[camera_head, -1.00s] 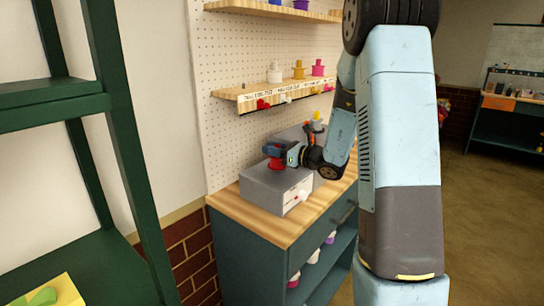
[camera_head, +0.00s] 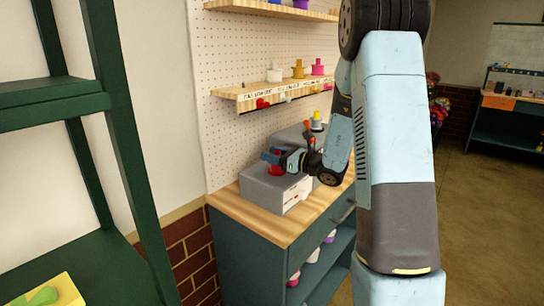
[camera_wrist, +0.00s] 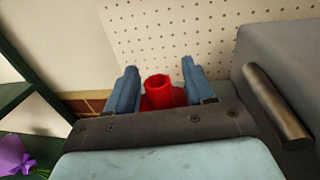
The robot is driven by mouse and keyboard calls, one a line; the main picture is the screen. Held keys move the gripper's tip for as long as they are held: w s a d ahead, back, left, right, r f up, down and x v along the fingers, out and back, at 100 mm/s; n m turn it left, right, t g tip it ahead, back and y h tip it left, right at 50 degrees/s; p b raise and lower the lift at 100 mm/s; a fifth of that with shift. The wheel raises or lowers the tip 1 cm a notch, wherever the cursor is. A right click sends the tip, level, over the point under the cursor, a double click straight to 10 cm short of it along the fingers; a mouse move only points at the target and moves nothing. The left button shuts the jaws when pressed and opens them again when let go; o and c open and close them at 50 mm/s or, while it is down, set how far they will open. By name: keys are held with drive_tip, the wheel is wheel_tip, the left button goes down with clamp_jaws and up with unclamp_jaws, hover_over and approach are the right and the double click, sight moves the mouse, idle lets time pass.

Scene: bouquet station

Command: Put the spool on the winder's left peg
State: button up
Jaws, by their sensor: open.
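The red spool (camera_head: 276,170) stands upright on top of the grey winder box (camera_head: 262,189), towards its left part. In the wrist view the spool (camera_wrist: 158,90) shows its tube and wider base between my two blue fingers. I cannot see a peg inside it. My gripper (camera_head: 270,157) is open, and its fingers are apart on both sides of the spool in the wrist view (camera_wrist: 160,68). They partly cover the spool in the head view.
A pegboard (camera_head: 237,140) rises behind the wooden counter (camera_head: 245,215). A shelf (camera_head: 260,92) with several spools hangs above. A grey block with a metal bar (camera_wrist: 275,105) is close on the right in the wrist view. A green rack (camera_head: 125,130) stands at left.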

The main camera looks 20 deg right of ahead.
drive_tip(key=v, duration=1.2)
drive_tip(key=s+a+r+n+g+h, duration=0.1)
drive_tip(key=s+a+r+n+g, duration=0.2)
drive_tip(key=s+a+n+g, duration=0.35)
drive_tip(key=s+a+r+n+g+h, duration=0.1)
drive_tip(key=s+a+r+n+g, duration=0.25)
drive_tip(key=s+a+n, duration=0.55)
drive_tip(key=s+d+r+n+t+h, duration=0.1)
drive_tip(key=s+d+r+n+h, duration=0.1)
drive_tip(key=s+d+n+h, duration=0.2)
drive_tip(key=s+d+r+n+t+h, duration=0.1)
drive_tip(key=s+d+r+n+h, duration=0.2)
drive_tip(key=s+n+h, duration=0.3)
drive_tip(key=s+d+n, duration=0.1)
drive_tip(key=s, duration=0.2)
drive_tip(key=shift+d+t+h, duration=0.3)
drive_tip(key=shift+t+h, duration=0.1)
drive_tip(key=shift+n, duration=0.25)
